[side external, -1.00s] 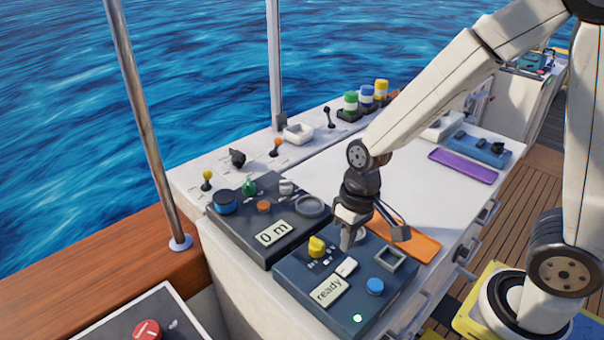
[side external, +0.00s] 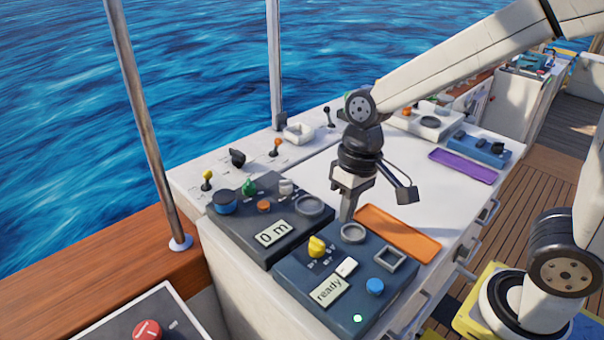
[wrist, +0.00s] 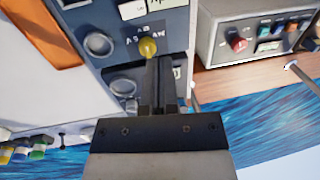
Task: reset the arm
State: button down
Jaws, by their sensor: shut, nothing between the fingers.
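My gripper (side external: 347,212) is shut and empty. In the side external view it points down above the back edge of the blue-grey panel, near the grey ring (side external: 353,232) and left of the orange tray (side external: 398,233). In the wrist view its fingers (wrist: 162,85) are together, with the yellow knob (wrist: 148,46) just beyond them. The yellow knob also shows on the panel (side external: 317,246) in the side external view.
The "ready" panel (side external: 290,266) carries a blue button (side external: 375,286), a square frame (side external: 389,259) and a lit green lamp. A dark "0 m" panel (side external: 236,235) adjoins it. A purple tray (side external: 463,167) lies farther back. The white counter between is mostly clear.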

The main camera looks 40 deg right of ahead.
jog(key=s+d+f+t+h, duration=0.1)
jog(key=d+f+t, duration=0.1)
jog(key=d+f, duration=0.5)
jog(key=shift+s+d+t+h, duration=0.15)
jog(key=shift+d+t+h, duration=0.2)
jog(key=shift+d, duration=0.4)
dwell(1.1)
